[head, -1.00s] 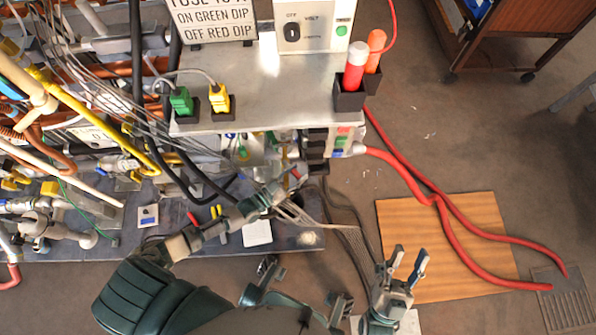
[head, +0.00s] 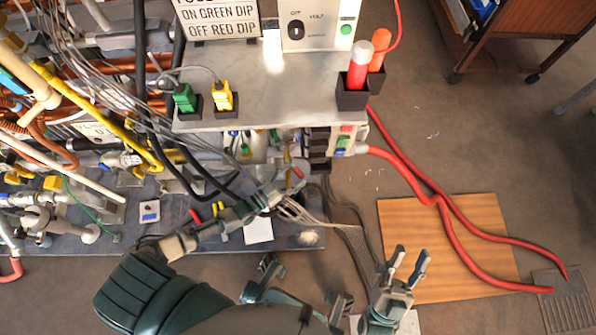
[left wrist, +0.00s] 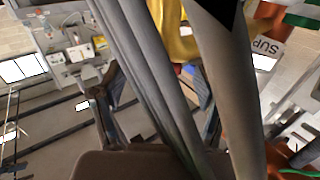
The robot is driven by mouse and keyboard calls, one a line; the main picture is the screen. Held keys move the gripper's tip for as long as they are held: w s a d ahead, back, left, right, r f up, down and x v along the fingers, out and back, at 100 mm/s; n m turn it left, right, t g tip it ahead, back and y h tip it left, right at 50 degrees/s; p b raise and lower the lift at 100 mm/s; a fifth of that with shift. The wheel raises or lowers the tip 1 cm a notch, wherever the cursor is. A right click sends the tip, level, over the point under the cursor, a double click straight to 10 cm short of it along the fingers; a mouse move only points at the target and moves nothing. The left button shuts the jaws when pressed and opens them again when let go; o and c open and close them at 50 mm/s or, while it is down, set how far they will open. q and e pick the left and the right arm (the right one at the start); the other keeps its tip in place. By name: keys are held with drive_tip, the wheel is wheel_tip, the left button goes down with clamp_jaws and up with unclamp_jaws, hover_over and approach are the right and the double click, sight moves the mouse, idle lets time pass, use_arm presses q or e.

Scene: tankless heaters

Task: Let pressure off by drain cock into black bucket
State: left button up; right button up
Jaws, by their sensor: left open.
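My left gripper (head: 280,195) reaches in under the front edge of the grey shelf, among pipes and thin grey cables. In the left wrist view its two dark fingers (left wrist: 155,105) stand apart, with thick grey hoses (left wrist: 165,75) crossing in front of them. I see nothing held between them. A small red piece (head: 298,172) shows beside the left fingertips; I cannot tell whether it belongs to the drain cock. I cannot make out the drain cock or a black bucket for certain. My right gripper (head: 408,268) is open and empty above the floor near the wooden board.
The grey shelf (head: 270,95) carries green (head: 184,98) and yellow (head: 222,97) plugs and a black holder (head: 351,97) with red and orange handles. Pipes and valves crowd the left. Red hoses (head: 440,200) cross the wooden board (head: 450,240). Floor at right is mostly clear.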

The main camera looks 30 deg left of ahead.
use_arm(q)
drive_tip(key=v, duration=0.9)
drive_tip(key=shift+s, duration=0.35)
